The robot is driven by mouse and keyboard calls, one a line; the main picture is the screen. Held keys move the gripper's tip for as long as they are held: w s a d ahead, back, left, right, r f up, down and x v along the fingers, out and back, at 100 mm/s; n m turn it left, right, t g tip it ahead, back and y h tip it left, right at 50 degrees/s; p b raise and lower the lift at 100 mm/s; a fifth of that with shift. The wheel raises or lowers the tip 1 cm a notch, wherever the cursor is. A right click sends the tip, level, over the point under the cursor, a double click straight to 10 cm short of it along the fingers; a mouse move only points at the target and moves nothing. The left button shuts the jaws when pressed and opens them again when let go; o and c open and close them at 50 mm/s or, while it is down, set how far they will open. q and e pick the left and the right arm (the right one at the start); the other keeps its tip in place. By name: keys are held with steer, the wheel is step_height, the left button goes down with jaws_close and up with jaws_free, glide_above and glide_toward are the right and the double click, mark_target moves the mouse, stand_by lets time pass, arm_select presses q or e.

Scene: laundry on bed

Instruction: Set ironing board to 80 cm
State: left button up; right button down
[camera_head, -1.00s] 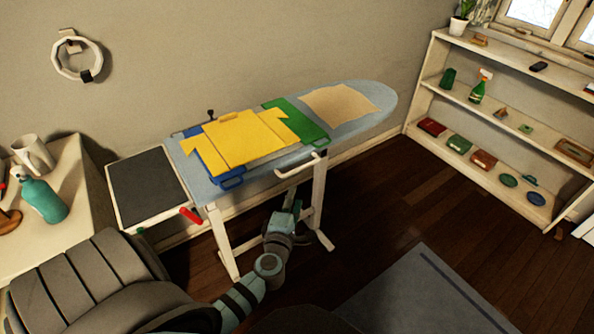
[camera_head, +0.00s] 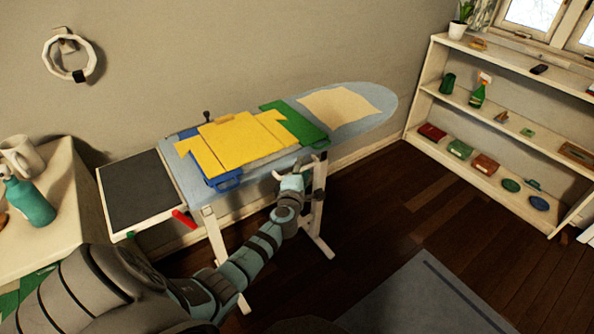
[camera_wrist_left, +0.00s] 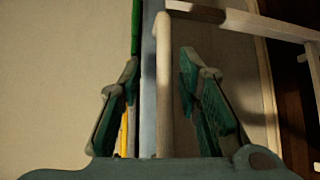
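The ironing board (camera_head: 362,100) stands along the wall, with a grey-blue top and white legs. A white bar handle (camera_head: 321,157) sits at its near edge, partly hidden by my gripper in the head view. My left gripper (camera_head: 290,183) is at this handle, just below the board's edge. In the left wrist view the handle (camera_wrist_left: 163,85) runs lengthwise between the two open green fingers, with a gap on each side. The board's edge (camera_wrist_left: 148,60) lies just beside it. My right gripper is not in view.
A yellow shirt (camera_head: 235,142), a green folder-like piece (camera_head: 297,124) and a beige cloth (camera_head: 340,105) lie on the board. A red lever (camera_head: 184,219) is at its left end. A cabinet (camera_head: 50,232) stands left and a shelf (camera_head: 470,105) right.

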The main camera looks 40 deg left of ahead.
arm_select(q)
steer(key=shift+w, duration=0.1)
jaws_close()
step_height(320, 180, down, 5)
steer(key=b, duration=0.3)
steer(key=shift+r+b, duration=0.1)
steer(key=shift+b, duration=0.25)
steer(key=shift+c, duration=0.5)
jaws_free()
steer(key=shift+o, duration=0.5)
steer(key=shift+a, duration=0.1)
